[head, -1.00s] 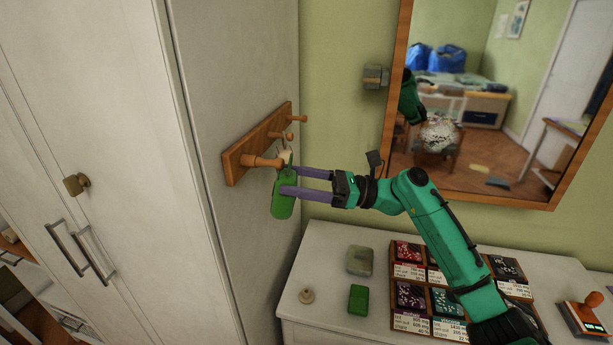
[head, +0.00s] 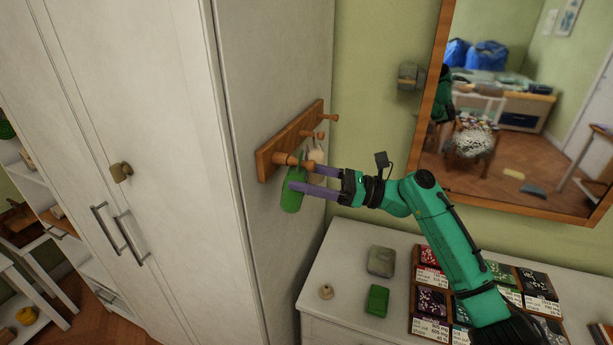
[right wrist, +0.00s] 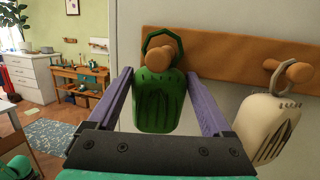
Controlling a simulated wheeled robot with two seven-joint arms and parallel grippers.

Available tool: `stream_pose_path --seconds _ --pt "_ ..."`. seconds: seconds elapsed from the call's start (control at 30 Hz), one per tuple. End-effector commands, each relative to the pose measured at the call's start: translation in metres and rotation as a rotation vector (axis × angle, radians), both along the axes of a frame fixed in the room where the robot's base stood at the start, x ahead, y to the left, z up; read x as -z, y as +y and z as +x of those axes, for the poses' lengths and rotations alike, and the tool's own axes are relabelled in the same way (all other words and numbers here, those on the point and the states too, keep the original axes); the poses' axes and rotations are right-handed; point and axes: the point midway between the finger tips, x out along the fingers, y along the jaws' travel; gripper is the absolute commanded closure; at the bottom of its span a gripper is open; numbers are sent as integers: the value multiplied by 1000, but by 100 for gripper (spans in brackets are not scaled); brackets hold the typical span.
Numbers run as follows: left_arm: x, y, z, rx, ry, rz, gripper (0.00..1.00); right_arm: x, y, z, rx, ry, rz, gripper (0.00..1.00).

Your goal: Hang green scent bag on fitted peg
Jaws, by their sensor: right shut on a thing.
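The green scent bag (head: 292,196) is at the nearest, thickest peg (head: 286,159) of a wooden peg rack (head: 268,163) on the wardrobe's side. My right gripper (head: 298,189) is shut on the bag. In the right wrist view, the purple fingers flank the green bag (right wrist: 158,105), which hangs upright with its dark green ring (right wrist: 148,42) showing around the peg's knob (right wrist: 161,60). Whether the ring bears the weight cannot be told. A cream bag (right wrist: 264,130) hangs by its ring on the neighbouring peg (right wrist: 298,72). My left gripper is out of view.
The white wardrobe (head: 150,90) stands at left. On the white dresser (head: 345,250) below lie a green block (head: 377,300), a grey-green block (head: 381,261), a small beige knob (head: 326,291) and several sample trays. A mirror (head: 520,120) hangs at right.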

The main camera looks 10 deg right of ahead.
Motion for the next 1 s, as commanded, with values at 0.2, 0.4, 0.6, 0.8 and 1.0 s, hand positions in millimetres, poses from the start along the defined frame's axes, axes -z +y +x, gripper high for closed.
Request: stream_pose_path --seconds 0.2,0.4,0.6,0.8,1.0 --pt "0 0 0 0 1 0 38 0 0 0 0 0 0 72" --pt "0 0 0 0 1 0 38 1 0 0 0 0 0 72" --pt "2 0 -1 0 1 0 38 5 2 1 1 0 0 72" --pt "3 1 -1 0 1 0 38 10 4 3 1 0 0 72" --pt "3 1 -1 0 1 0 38 11 5 3 0 0 0 72"
